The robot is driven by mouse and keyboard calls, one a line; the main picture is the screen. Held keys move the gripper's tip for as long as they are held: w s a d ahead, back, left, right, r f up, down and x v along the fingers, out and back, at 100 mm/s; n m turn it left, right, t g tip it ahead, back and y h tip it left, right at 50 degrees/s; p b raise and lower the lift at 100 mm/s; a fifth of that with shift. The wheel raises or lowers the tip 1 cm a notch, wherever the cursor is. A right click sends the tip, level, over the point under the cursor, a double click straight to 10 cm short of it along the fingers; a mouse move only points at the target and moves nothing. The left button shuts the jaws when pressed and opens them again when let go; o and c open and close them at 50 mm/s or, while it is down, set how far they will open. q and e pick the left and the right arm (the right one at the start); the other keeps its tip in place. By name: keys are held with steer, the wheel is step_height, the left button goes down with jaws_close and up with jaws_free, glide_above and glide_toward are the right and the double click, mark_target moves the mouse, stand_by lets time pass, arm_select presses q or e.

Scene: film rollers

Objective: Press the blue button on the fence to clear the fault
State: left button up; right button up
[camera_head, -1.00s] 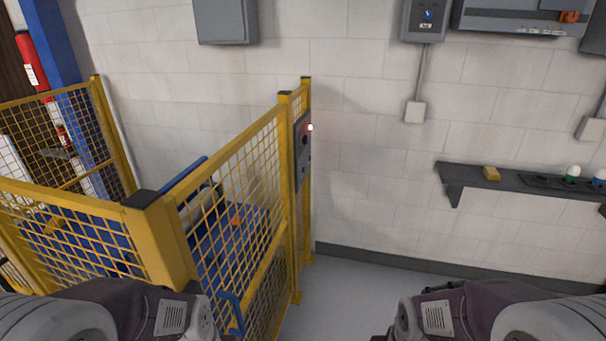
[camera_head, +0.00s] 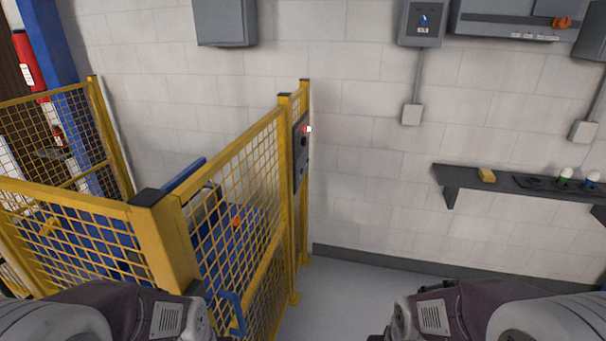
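A dark grey control panel (camera_head: 300,152) is mounted on the yellow mesh fence (camera_head: 237,190), near its far post by the wall. The panel is seen almost edge-on. A small red light (camera_head: 308,129) glows on its upper part. A dark knob-like part shows on its face, but I cannot make out the blue button's colour at this angle. Parts of my two arms show at the bottom left and bottom right. Both grippers are out of view, and nothing of mine touches the panel.
A blue machine surface lies inside the fence. A blue handle (camera_head: 232,312) sits on the near fence side. Grey boxes hang above. The floor (camera_head: 345,300) right of the fence is clear.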

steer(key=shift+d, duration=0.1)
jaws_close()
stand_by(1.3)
